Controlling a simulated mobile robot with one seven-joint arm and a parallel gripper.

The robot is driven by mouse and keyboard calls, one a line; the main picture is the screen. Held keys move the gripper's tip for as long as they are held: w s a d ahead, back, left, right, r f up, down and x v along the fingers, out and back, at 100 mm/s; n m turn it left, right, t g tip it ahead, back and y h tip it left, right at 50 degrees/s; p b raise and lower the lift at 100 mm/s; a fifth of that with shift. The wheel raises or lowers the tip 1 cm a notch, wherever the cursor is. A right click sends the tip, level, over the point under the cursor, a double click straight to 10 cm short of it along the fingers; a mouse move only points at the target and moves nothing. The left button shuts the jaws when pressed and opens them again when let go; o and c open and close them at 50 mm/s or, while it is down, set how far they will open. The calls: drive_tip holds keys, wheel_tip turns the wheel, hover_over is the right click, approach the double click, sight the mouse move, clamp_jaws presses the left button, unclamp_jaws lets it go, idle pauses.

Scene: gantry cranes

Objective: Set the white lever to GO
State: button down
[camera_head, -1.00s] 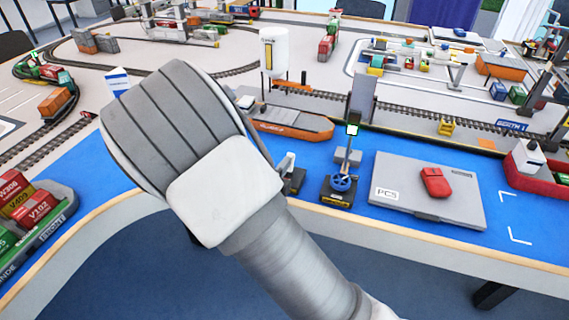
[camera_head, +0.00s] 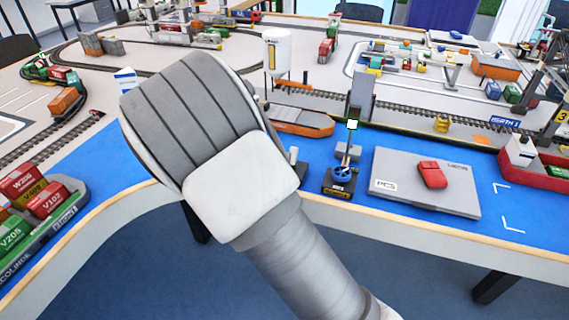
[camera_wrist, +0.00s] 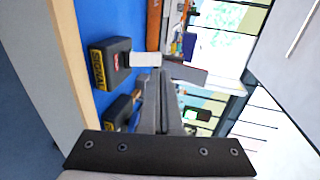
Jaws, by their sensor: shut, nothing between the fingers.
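The white lever (camera_wrist: 146,60) sticks out of a black box with a yellow SIGNAL label (camera_wrist: 97,68) in the wrist view. A small red mark shows on the box at the lever's base. No GO mark can be read. My gripper (camera_wrist: 164,78) is shut and empty. In the wrist view its fingertips appear close to the lever's free end. I cannot tell whether they touch. The head view does not show the fingers.
A grey case (camera_head: 400,187) carries a red object (camera_head: 432,174). An orange-hulled boat (camera_head: 305,126) lies behind. The wooden table edge (camera_head: 420,228) runs in front.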

drive_tip(key=r+p+v, duration=0.1)
drive_tip(key=r+v, duration=0.1)
drive_tip(key=v, duration=0.8)
drive_tip(key=shift+r+p, duration=0.2)
drive_tip(key=shift+p, duration=0.15)
drive_tip(key=shift+w, duration=0.2)
drive_tip(key=s+d+r+n+g+y+p, duration=0.25)
drive_tip(key=r+n+g+y+p, duration=0.4)
drive_tip(key=r+n, duration=0.8)
drive_tip(key=s+d+r+n+p, duration=0.1)
drive_tip(key=s+d+r+n, duration=0.1)
drive_tip(key=s, duration=0.4)
drive_tip(key=s+d+r+n+g+h+p, duration=0.1)
drive_tip(key=s+d+r+n+p, duration=0.1)
drive_tip(key=s+d+r, duration=0.3)
drive_tip(key=s+d+r+n+g+p, duration=0.1)
drive_tip(key=s+d+r+n+p, duration=0.1)
drive_tip(key=s+d, duration=0.4)
drive_tip(key=shift+s+d+r+n, duration=0.3)
drive_tip(key=shift+s+r+n, duration=0.5)
drive_tip(key=shift+s, duration=0.3)
